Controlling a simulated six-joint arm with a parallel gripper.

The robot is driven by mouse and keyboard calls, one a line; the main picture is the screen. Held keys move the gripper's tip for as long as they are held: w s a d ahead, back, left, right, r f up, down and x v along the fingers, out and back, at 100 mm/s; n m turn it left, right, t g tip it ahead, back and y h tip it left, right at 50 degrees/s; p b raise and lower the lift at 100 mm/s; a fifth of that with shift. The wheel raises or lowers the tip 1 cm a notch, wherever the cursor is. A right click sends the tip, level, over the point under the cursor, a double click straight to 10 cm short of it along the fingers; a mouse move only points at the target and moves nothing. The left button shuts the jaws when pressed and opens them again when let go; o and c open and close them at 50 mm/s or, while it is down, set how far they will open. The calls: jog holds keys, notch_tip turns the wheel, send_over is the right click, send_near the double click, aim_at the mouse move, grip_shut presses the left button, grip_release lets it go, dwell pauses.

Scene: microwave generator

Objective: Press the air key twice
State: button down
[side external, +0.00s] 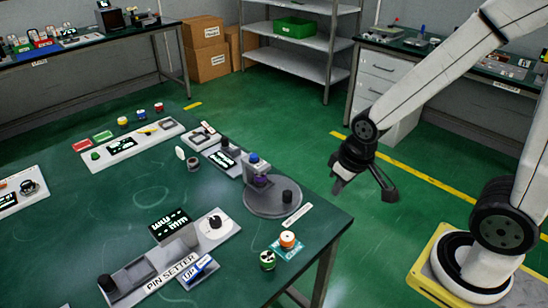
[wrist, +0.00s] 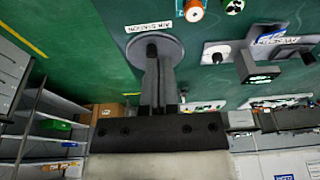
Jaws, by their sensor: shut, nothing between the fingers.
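A round grey disc (side external: 262,209) lies near the right edge of the green table. It also shows in the wrist view (wrist: 172,44). A white label (wrist: 149,21) beside it seems to read "AIR STATION", upside down. A short black knob (side external: 287,196) stands on the disc. A grey unit with a blue top (side external: 254,158) and a purple part stands at the disc's far side. I cannot tell which part is the air key. My gripper (side external: 339,186) is in the air right of the table, apart from everything. Its fingers (wrist: 159,62) are together and hide part of the disc.
A pin setter tray (side external: 150,277) with a raised display (side external: 168,225) stands at the table's front. An orange-topped spool (side external: 287,240) and a green-and-white one (side external: 267,260) sit near the front right. A drawer unit (side external: 385,85) and metal shelves (side external: 300,62) stand behind.

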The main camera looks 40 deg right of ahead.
dwell(0.3)
jog(key=r+n+t+y, duration=0.1)
jog(key=n+t+y, duration=0.1)
jog(key=n+t, duration=0.65)
send_over(256, 156)
jog(key=shift+r+n+g, duration=0.15)
jog(key=shift+n+g, duration=0.9)
jog(key=shift+n, duration=0.4)
jog(key=shift+f, duration=4.4)
